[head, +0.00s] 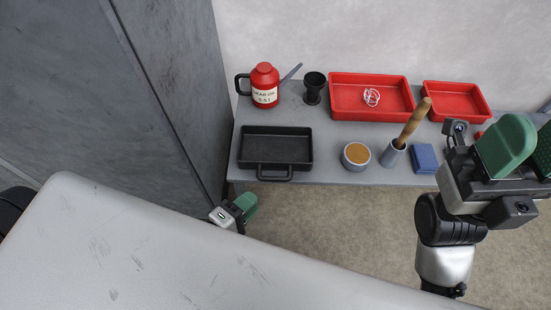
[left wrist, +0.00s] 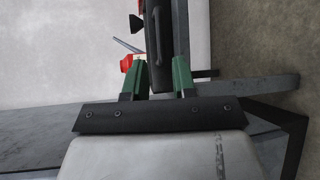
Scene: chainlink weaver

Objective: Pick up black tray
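The black tray (head: 275,147) lies flat on the grey bench, with its loop handle (head: 274,173) at the front edge facing me. My left gripper (head: 246,205) is below and left of the handle, apart from it and partly hidden by a pale surface. In the left wrist view, its green fingers (left wrist: 159,80) are spread, with nothing gripped. The black tray (left wrist: 155,30) shows beyond them, nearly edge-on and lined up with the gap, its handle towards me. My right gripper (head: 528,150) is at the right, its green fingers apart and empty, partly cut off by the picture edge.
On the bench (head: 330,172) stand a red jug (head: 265,88), a black cup (head: 313,88), two red trays (head: 345,112) (head: 462,112), a round tin (head: 356,157), a wooden-handled tool (head: 412,125) and a blue block (head: 424,158). A grey wall panel (head: 165,70) closes the left side.

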